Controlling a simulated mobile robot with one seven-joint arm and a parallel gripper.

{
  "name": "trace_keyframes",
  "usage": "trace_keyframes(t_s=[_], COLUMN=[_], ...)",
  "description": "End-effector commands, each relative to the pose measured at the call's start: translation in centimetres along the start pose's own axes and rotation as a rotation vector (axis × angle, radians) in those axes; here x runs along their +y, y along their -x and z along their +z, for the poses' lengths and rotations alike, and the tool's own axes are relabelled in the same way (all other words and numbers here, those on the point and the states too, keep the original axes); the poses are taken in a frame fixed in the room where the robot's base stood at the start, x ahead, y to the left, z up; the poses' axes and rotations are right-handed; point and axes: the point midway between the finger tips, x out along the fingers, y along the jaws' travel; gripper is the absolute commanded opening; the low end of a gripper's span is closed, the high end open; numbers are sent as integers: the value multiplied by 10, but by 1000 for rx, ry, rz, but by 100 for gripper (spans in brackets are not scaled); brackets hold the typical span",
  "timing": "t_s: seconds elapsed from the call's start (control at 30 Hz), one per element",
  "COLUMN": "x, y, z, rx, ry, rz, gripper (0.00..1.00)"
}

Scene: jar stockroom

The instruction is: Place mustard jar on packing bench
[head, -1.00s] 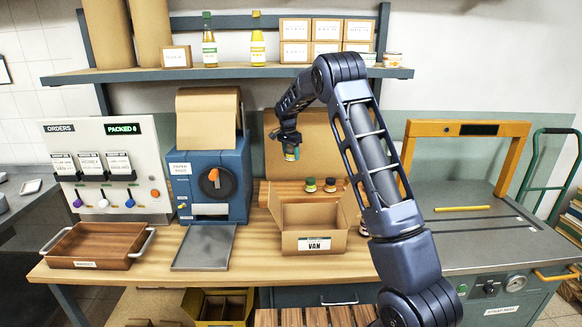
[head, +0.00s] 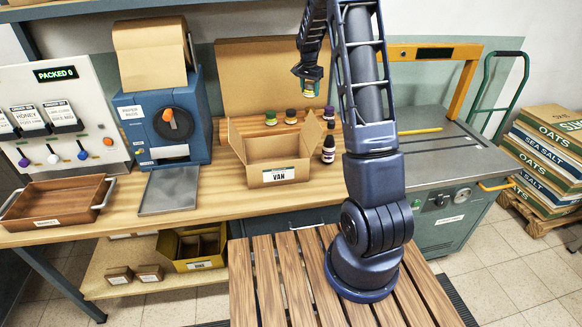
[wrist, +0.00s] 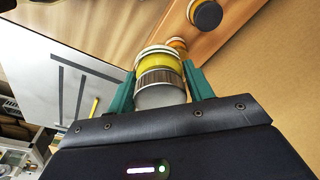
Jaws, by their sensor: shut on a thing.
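My gripper (head: 308,72) is shut on a small jar (head: 310,88), held in the air in front of the cardboard panel's right part, above the back of the bench. In the wrist view the jar (wrist: 160,78) has a yellow band and a grey part, with green fingers on both sides; its label cannot be read, but its yellow fits mustard. The packing bench (head: 225,205) is a wooden top with an open cardboard box (head: 275,160) marked VAN on it.
Several jars stand behind the box, including a green-lidded one (head: 271,118). A dark jar (head: 328,151) stands right of the box. A blue paper machine (head: 160,125), a metal tray (head: 168,192) and a brown wooden tray (head: 58,200) are left. Bare wood lies before the box.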

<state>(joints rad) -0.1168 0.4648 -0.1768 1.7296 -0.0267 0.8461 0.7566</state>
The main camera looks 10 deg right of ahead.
Motion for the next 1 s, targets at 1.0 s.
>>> trace_keyframes(t_s=[1.0], x=[114], y=[-131], z=[-5], rx=[0], ry=[-6], rz=[2], gripper=[23])
